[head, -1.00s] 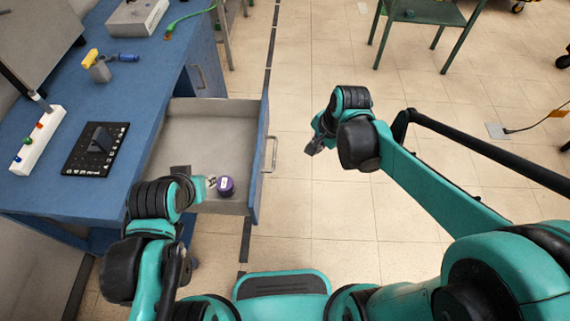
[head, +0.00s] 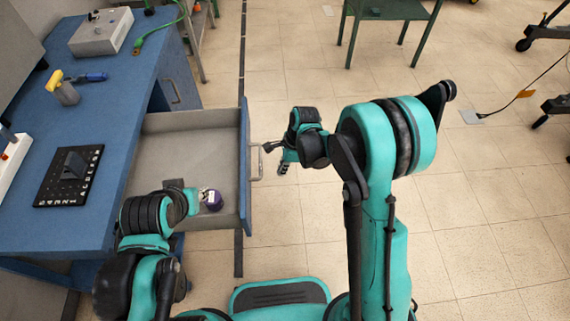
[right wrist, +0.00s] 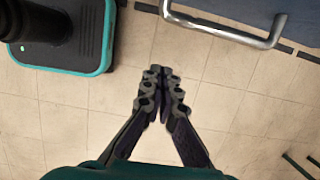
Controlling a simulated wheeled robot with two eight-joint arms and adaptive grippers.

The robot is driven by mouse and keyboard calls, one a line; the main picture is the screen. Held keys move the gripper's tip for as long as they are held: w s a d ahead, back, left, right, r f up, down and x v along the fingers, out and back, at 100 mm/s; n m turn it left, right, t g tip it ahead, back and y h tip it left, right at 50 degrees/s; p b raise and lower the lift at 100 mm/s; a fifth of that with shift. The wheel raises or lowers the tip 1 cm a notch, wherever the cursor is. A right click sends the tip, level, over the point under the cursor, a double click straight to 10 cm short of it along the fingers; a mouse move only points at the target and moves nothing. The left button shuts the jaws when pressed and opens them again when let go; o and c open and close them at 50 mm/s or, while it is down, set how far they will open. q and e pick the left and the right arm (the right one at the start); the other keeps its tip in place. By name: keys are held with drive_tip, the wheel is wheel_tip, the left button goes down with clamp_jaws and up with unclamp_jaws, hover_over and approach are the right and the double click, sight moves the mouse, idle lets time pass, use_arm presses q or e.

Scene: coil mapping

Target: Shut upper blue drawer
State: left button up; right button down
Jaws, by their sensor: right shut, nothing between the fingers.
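The upper blue drawer (head: 245,170) stands pulled out from the blue desk, its grey inside in view. Its metal handle (head: 256,162) is on the outer face and also shows at the top of the right wrist view (right wrist: 225,27). My right gripper (head: 278,158) is just right of the handle, apart from it. In the right wrist view its fingers (right wrist: 161,80) are together and empty, below the handle.
The blue desk (head: 100,135) holds a black keypad-like panel (head: 68,177), a grey box (head: 101,31), a yellow-handled tool (head: 63,88) and a blue screwdriver (head: 92,77). A green table (head: 390,9) stands at the back.

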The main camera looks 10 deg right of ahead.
use_arm(q)
drive_tip(key=shift+f+b, duration=0.7)
drive_tip(key=shift+f, duration=0.25)
use_arm(e)
drive_tip(key=a, duration=0.2)
drive_tip(key=a+f, duration=0.1)
drive_tip(key=a, duration=0.1)
drive_tip(key=shift+a+f, duration=0.15)
drive_tip(key=shift+a, duration=0.1)
drive_tip(key=shift+a, duration=0.1)
